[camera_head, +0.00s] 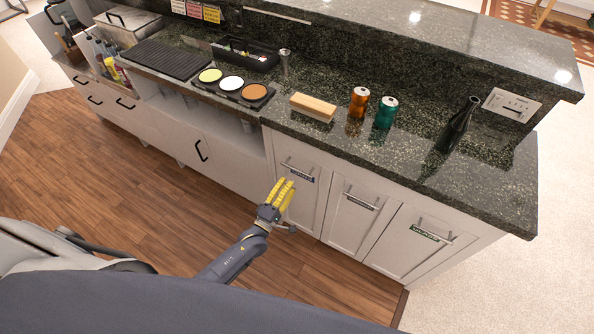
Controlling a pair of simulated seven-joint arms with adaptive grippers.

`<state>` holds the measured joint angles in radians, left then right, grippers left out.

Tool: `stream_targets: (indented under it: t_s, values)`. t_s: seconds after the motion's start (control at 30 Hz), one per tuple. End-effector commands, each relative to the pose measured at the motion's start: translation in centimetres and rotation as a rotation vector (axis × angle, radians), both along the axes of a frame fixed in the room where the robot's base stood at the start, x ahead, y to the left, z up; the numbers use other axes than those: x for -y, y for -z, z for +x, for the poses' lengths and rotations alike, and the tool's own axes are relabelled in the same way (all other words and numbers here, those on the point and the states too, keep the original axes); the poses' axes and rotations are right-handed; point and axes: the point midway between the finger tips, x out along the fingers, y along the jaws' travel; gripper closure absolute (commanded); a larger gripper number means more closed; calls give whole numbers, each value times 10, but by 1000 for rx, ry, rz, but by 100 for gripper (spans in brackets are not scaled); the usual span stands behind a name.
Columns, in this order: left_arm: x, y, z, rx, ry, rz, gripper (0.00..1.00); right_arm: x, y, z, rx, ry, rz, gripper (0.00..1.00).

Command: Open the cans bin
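Three white bin fronts with bar handles and small labels are set under the right part of the counter: a left bin front (309,208), a middle bin front (347,226) and a right bin front (397,252). All three look shut. The labels are too small to read surely, so I cannot tell which is the cans bin. My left gripper (284,190), with yellow fingers, is in front of the left bin front, below and left of its handle (298,170). Its fingers look close together, but the gap is unclear. I see nothing held. My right gripper is not in view.
On the dark granite counter (480,180) stand an orange can (358,102), a green can (386,112), a dark bottle (458,124) and a wooden-topped block (313,106). Garnish containers (231,84) sit further left. The wooden floor (130,165) before the cabinets is clear.

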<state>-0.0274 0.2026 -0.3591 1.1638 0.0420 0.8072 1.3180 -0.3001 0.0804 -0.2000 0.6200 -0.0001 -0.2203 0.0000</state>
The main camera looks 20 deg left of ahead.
Motion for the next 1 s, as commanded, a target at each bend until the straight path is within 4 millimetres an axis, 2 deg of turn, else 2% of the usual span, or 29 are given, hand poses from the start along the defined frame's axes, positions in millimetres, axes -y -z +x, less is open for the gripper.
stream_targets:
  t_s: [0.03,0.2,0.4,0.63,1.0]
  values:
    - [2,-3,10,3,0,-1,68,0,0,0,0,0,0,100]
    - [8,-8,35,2,-1,-1,68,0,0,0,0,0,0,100]
    - [13,-12,55,1,-1,0,68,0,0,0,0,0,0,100]
    - [16,-14,65,1,0,0,68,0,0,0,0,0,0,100]
    - [16,-14,66,0,0,0,68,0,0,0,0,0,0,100]
